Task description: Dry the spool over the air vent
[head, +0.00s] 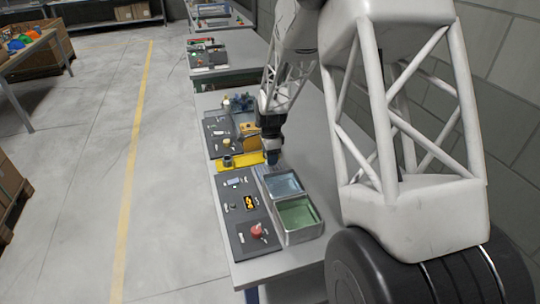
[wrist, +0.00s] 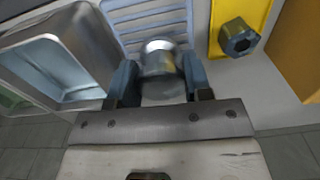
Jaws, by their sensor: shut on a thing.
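A silvery metal spool (wrist: 160,58) is between the fingers of my gripper (wrist: 160,80) in the wrist view. My gripper is shut on it. The pale blue slatted air vent (wrist: 150,14) lies beyond the spool, partly covered by it in that view. In the head view my gripper (head: 271,157) is low over the table, at the vent (head: 265,171), just behind the metal bins. The spool cannot be made out there, and I cannot tell how high it is above the slats.
A blue-lined bin (head: 283,184) and a green-lined bin (head: 296,213) stand in front of the vent. A yellow plate (wrist: 226,12) bears a dark hexagonal piece (wrist: 238,38). An orange block (head: 249,136) stands behind it. Dark mats (head: 235,185) with small parts lie left.

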